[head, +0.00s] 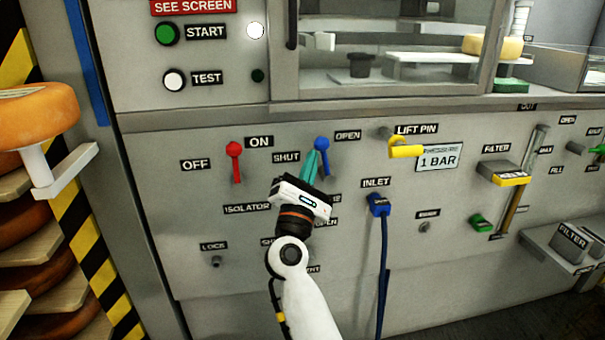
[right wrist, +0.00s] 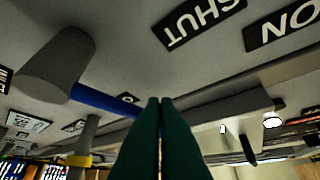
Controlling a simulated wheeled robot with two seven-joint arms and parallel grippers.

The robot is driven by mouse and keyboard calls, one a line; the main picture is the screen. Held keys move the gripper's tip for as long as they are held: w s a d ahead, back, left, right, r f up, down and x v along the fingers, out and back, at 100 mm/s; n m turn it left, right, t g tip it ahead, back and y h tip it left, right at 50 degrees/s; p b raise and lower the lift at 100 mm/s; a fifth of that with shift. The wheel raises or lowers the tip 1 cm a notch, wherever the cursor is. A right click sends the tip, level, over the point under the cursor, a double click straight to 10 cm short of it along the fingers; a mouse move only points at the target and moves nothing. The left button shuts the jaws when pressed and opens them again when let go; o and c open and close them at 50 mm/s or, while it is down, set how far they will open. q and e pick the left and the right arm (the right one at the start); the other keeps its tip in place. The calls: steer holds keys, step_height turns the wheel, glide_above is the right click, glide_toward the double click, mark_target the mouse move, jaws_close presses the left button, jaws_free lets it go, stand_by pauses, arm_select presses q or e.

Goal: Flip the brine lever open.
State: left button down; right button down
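The blue lever (head: 321,143) stands about upright on the grey panel, between a SHUT label (head: 286,157) on its left and an OPEN label (head: 347,135) on its right. A label below it is partly hidden by my gripper. My right gripper (head: 315,155) has its teal fingers pointing up just left of the lever, overlapping it in the head view. In the right wrist view the fingers (right wrist: 160,103) are together with nothing seen between them. The blue lever arm (right wrist: 100,99) passes to their left; I cannot tell whether they touch it. My left gripper is out of view.
A red lever (head: 234,150) is on the left, between OFF and ON. A yellow lift-pin handle (head: 406,151) and a blue inlet plug (head: 379,204) with hose are on the right. Cheese wheels (head: 40,115) are stacked at far left.

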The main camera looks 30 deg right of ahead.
steer(key=shift+s+d+r, duration=0.15)
steer(key=shift+d+r, duration=0.35)
steer(key=shift+d, duration=0.05)
steer(key=shift+r, duration=0.1)
stand_by(0.4)
